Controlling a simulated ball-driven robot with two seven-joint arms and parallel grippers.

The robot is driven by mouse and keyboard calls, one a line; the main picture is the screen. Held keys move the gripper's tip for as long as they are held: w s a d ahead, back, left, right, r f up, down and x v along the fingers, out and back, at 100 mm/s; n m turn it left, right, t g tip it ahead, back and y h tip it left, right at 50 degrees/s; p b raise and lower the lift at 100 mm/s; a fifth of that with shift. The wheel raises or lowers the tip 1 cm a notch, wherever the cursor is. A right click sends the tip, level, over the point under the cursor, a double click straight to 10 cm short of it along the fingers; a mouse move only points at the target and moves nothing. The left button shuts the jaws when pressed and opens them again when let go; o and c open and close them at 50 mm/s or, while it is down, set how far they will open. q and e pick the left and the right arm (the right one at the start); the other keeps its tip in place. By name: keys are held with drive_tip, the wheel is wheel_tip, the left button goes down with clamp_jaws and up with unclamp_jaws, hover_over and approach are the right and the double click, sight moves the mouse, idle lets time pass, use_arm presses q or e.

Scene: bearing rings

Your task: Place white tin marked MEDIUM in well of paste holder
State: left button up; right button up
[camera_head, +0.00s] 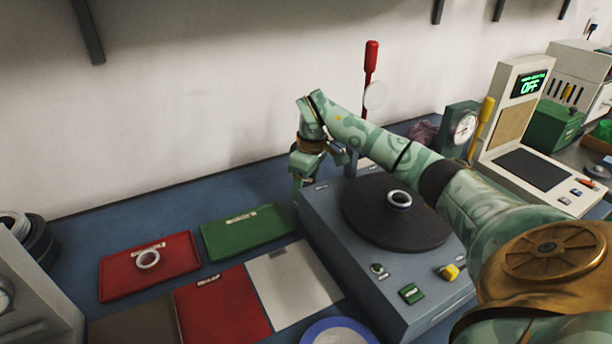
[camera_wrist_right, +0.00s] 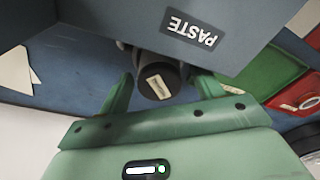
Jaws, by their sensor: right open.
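In the right wrist view a blue-grey block (camera_wrist_right: 125,15) carries a dark label reading PASTE, upside down in the picture. Beside it is a round, dark-looking thing (camera_wrist_right: 158,82) with a small pale label I cannot read. I cannot tell whether it is the MEDIUM tin, or whether it sits in a well. My right gripper (camera_wrist_right: 163,94) is open, with a finger on each side of it. In the head view my right gripper (camera_head: 303,182) points down at the far left corner of the turntable machine, and its fingertips are partly hidden. My left gripper is not in view.
The machine (camera_head: 335,235) has a black turntable (camera_head: 365,222) with a ring (camera_head: 399,199) on it. Left are a red tray (camera_head: 115,280) with another ring (camera_head: 148,259) and a green tray (camera_head: 245,231). A red-handled tool (camera_head: 371,58) stands behind my arm.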

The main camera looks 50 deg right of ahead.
sight(311, 181)
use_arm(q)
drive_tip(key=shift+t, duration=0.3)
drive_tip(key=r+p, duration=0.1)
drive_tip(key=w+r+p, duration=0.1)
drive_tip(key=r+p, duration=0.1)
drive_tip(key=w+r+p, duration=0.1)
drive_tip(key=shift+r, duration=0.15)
use_arm(e)
wheel_tip(311, 181, up, 12)
drive_tip(key=s, duration=0.1)
drive_tip(key=shift+s+d, duration=0.2)
drive_tip(key=shift+f, duration=0.1)
